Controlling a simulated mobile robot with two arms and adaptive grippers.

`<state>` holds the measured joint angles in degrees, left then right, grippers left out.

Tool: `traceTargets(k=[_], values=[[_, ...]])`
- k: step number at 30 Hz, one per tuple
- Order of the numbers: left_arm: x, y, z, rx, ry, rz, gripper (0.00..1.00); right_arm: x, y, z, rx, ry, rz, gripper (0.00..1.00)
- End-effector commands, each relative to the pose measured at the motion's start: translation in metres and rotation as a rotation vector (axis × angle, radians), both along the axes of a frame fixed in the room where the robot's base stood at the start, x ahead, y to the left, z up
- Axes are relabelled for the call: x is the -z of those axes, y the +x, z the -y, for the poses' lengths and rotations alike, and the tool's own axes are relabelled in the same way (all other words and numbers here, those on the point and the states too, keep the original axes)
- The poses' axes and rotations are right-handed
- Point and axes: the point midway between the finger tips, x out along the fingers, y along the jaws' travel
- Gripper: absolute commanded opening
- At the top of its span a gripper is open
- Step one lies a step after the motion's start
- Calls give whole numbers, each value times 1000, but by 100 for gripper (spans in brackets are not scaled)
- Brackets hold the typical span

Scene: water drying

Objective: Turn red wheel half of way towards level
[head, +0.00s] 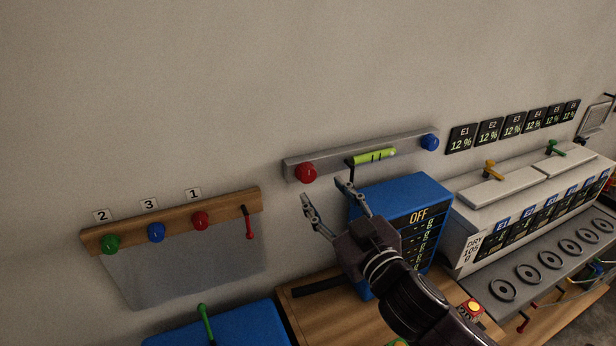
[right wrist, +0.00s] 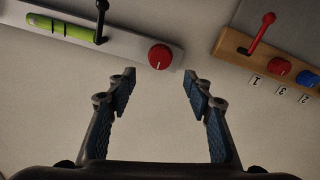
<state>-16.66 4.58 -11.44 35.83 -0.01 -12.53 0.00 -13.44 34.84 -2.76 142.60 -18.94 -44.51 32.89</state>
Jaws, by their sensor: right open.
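The red wheel (head: 305,173) is at the left end of a grey bar (head: 330,160) on the wall. It also shows in the right wrist view (right wrist: 160,57), beyond and between my fingertips. A green level vial (head: 374,156) with dark marks sits on the bar; in the right wrist view it shows at upper left (right wrist: 62,28). A blue wheel (head: 429,142) is at the bar's right end. In the head view the bar slopes up to the right. My right gripper (head: 323,194) is open and empty, just below the red wheel and apart from it. My left gripper is not in view.
A wooden rail (head: 170,220) at left carries green, blue and red knobs and a red-handled lever (head: 249,222). A blue box (head: 405,195) marked OFF stands close to the right of my gripper. A white machine (head: 520,190) is further right. The wall above is clear.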

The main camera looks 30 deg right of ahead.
Motion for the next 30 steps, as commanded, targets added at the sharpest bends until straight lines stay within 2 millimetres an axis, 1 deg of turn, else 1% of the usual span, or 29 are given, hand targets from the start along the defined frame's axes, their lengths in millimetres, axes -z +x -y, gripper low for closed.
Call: traceTargets(k=[1,3,6,10,13,14,16,19,21,24,30], values=[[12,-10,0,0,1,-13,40,5,3,0,0,0,5,47],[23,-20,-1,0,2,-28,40,6,7,0,0,0,7,47],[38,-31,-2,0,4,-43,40,6,13,1,0,-1,7,47],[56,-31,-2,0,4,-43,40,6,18,1,1,-3,5,47],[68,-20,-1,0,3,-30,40,7,22,2,1,-8,0,47],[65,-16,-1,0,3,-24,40,4,28,2,1,-7,-1,47],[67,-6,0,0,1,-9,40,3,37,3,2,-6,-2,47],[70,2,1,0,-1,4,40,3,47,4,3,-6,-3,47],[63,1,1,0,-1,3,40,0,57,4,3,-5,-7,47],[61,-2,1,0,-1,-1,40,1,66,5,3,-5,-7,47],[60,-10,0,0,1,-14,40,2,73,4,1,-5,-6,47]])
